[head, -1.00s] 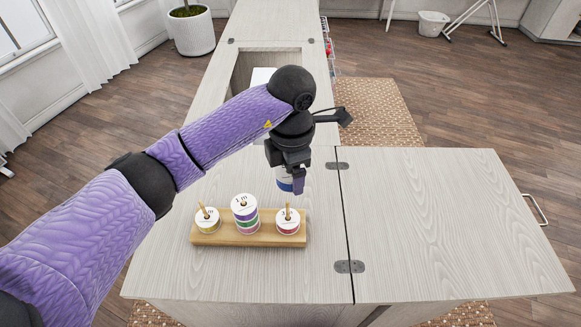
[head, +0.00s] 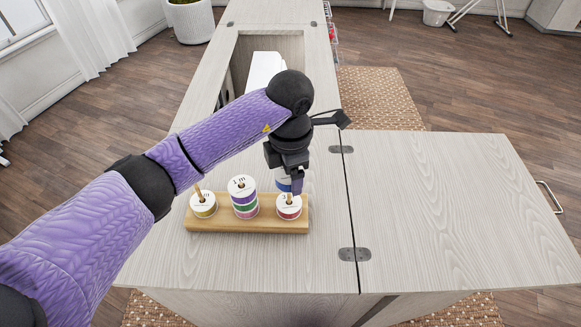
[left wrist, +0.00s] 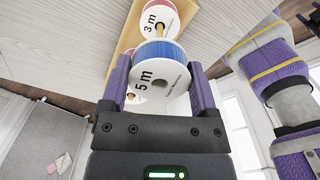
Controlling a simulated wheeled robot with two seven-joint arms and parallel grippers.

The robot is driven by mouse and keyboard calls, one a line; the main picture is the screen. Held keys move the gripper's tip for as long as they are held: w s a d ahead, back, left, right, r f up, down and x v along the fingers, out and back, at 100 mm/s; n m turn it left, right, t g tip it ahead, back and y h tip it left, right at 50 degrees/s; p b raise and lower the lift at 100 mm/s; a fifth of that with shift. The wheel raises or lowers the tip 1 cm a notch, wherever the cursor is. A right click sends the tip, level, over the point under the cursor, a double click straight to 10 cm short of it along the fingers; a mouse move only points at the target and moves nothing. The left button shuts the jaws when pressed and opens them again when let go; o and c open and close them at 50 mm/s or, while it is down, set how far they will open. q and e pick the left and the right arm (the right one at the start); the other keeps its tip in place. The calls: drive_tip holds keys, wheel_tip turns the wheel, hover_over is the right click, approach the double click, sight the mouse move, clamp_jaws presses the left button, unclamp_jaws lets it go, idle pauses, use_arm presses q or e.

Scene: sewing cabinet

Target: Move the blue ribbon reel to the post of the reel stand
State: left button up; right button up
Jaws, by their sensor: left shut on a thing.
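My left gripper (head: 289,184) is shut on the blue ribbon reel (head: 283,184), just behind the right end of the reel stand (head: 220,227). In the left wrist view the blue reel (left wrist: 161,53), with a white "5 m" face, sits between the two purple fingers. The wooden stand has a low reel on its left post (head: 203,207), a taller stack on the middle post (head: 243,198) and a pink-red reel (head: 289,210) on the right post, whose tip shows above it. The held reel is apart from the middle stack and partly hidden by the fingers. My right gripper is out of view.
The stand is on a pale wood cabinet top (head: 200,265). A hinged leaf (head: 450,210) extends right, clear of objects. Behind is a recess with a white object (head: 264,68) in it. Free tabletop lies in front of the stand.

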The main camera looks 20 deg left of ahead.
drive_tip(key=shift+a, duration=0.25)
